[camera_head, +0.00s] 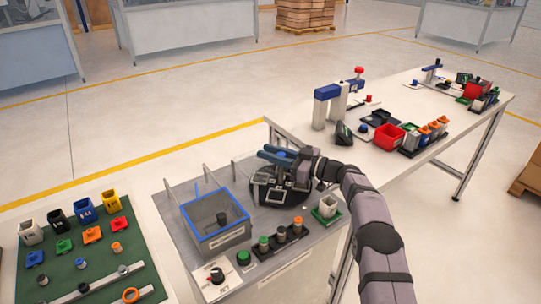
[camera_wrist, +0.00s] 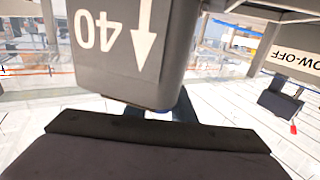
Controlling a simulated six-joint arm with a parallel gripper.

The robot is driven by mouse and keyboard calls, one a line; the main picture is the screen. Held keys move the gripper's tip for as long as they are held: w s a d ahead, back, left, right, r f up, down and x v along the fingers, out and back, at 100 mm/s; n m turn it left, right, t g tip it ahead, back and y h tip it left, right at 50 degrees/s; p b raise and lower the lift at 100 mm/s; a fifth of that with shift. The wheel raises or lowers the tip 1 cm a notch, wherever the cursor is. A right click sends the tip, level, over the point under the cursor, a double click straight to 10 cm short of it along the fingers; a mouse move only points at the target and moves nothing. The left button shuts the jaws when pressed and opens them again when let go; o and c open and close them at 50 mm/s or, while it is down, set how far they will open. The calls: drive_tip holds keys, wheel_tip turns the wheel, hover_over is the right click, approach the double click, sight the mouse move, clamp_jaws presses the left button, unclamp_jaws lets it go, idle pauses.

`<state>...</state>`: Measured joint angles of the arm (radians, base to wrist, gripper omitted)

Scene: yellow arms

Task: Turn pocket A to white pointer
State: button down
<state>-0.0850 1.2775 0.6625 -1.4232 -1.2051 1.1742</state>
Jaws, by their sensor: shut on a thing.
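The dark round turntable (camera_head: 293,199) sits on the grey station, with light square-framed pockets (camera_head: 262,194) on it. My gripper (camera_head: 274,155) is over its far side, with blue fingers low at the turntable and the wrist coming from the right. In the wrist view, a grey block (camera_wrist: 120,50) with an upside-down 40 and a white arrow is close in front, between the blue fingers (camera_wrist: 158,112); the grip itself is partly hidden. I cannot read which pocket is A, and I cannot make out the white pointer.
A blue-rimmed bin (camera_head: 222,236) stands left of the turntable. A white cup-like holder (camera_head: 327,208) is at right.

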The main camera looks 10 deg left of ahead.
drive_tip(key=shift+s+n+g, duration=0.1)
drive_tip(key=shift+n+g, duration=0.2)
drive_tip(key=shift+g, duration=0.2)
idle(0.3)
drive_tip(key=c, duration=1.5)
unclamp_jaws()
drive_tip(key=shift+b, duration=0.3)
drive_tip(key=shift+b+v, duration=0.35)
drive_tip(key=shift+v, duration=3.3)
